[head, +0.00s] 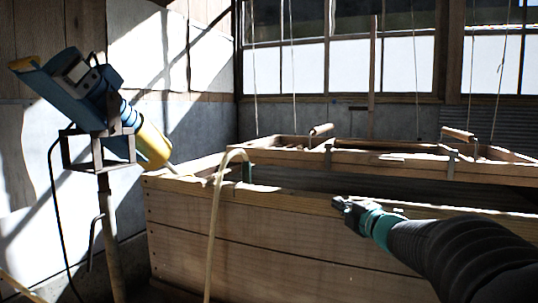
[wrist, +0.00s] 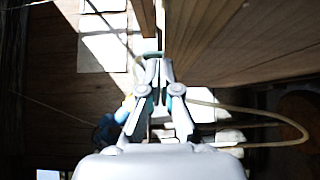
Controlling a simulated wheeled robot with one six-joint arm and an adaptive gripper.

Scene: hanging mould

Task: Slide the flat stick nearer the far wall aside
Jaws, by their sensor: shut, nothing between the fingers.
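My gripper (head: 341,204) is shut and empty just above the near rim of the wooden vat (head: 270,238) in the head view. Its closed fingers (wrist: 158,66) point up the middle of the wrist view. A wooden mould frame (head: 350,157) with two round handles hangs over the vat, beyond my gripper and apart from it. I cannot clearly make out flat sticks lying on the vat; the frame and rim hide much of its inside. A narrow upright wooden stick (head: 373,65) stands before the window at the far wall. My gripper is far from it.
Several thin cords hold the frame from above. A pale hose (head: 214,220) bends over the vat's rim at left. A blue and yellow machine (head: 110,105) stands on a post at far left. Wooden boards (wrist: 235,40) fill the wrist view's upper right.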

